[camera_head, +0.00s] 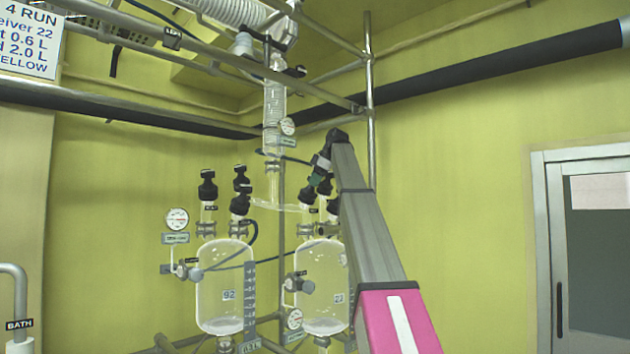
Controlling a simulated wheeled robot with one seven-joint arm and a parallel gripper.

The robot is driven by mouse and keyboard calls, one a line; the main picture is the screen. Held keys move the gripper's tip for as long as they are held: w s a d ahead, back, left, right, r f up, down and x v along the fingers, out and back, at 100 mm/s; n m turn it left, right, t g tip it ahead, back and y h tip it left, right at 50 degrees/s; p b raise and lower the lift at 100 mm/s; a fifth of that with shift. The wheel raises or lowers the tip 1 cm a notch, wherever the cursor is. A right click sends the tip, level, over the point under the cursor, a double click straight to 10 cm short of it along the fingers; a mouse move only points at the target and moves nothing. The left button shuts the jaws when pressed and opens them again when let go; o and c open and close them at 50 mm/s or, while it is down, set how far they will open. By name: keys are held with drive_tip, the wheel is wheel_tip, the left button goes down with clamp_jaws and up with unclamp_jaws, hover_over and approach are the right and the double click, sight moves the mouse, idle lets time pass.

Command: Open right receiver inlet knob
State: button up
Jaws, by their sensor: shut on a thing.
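The right receiver (322,275) is a clear glass vessel with a number label. Black knobs stand on its necks, and one black knob (325,186) is at my gripper's tip. My gripper (318,176) reaches in from the right, above the receiver, and is shut on this black knob. The arm hides part of the receiver's top and right side. Which of its knobs is the inlet knob is hard to tell, as labels there are too small to read.
A glass condenser column (274,110) rises behind. Metal frame poles (369,100) and hoses surround the glassware. A door (590,255) is at the right. A sign (30,38) hangs upper left.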

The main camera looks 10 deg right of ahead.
drive_tip(key=shift+n, duration=0.9)
drive_tip(key=o, duration=0.9)
drive_tip(key=shift+d+r, duration=0.1)
drive_tip(key=v, duration=1)
drive_tip(key=shift+s+d+r, duration=0.1)
drive_tip(key=shift+d+r, duration=0.05)
drive_tip(key=shift+r, duration=0.15)
